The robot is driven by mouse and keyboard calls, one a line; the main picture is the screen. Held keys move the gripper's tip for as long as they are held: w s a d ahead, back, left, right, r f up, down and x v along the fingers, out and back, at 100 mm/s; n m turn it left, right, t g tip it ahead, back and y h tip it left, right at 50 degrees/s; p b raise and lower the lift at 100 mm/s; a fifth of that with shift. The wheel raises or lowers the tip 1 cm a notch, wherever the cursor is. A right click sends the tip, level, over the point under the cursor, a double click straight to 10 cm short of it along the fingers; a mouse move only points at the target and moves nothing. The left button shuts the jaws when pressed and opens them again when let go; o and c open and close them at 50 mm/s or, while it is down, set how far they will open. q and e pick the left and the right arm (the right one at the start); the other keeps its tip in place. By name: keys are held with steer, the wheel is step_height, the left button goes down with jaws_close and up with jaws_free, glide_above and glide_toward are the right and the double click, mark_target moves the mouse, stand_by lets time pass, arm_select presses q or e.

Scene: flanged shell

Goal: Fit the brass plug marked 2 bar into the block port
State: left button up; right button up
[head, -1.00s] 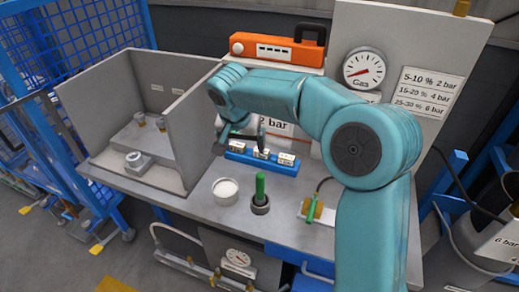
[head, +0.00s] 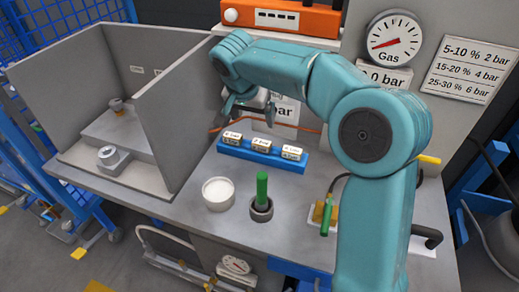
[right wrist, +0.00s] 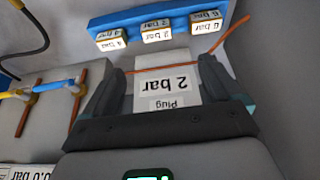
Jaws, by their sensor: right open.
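The blue rack (head: 235,151) on the bench holds three small plugs with white labels. In the right wrist view the rack (right wrist: 118,22) is at the top, and its middle plug (right wrist: 156,34) reads 2 bar, upside down. My right gripper (head: 248,114) is open and empty, above and behind the rack in the head view. In the right wrist view its fingers (right wrist: 162,70) stand apart, with a white card (right wrist: 168,84) reading "2 bar Plug" showing between them; no contact is clear. My left gripper is not in view. I cannot tell which part is the block port.
A white cup (head: 218,194) and a green rod (head: 262,188) in a dark holder stand in front of the rack. A grey open booth (head: 58,108) at left contains metal fittings (head: 108,155). A gas gauge (head: 395,37) is on the back panel. An orange cable (right wrist: 239,33) crosses behind the fingers.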

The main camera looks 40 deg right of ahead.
glide_above(261, 142)
steer(key=s+a, duration=0.1)
steer(key=a, duration=0.2)
step_height(261, 142, down, 8)
steer(key=shift+s+d+f, duration=0.25)
steer(key=shift+d+f, duration=0.1)
steer(key=shift+d, duration=0.05)
steer(key=p+x, duration=0.1)
steer(key=x, duration=0.3)
steer(key=shift+w+f, duration=0.1)
steer(key=shift+w, duration=0.1)
steer(key=shift+d+f, duration=0.2)
steer(key=shift+f, duration=0.1)
steer(key=shift+s, duration=0.1)
steer(key=shift+c, duration=0.3)
steer(key=c, duration=1)
steer(key=shift+c, duration=0.7)
steer(key=shift+r, duration=0.1)
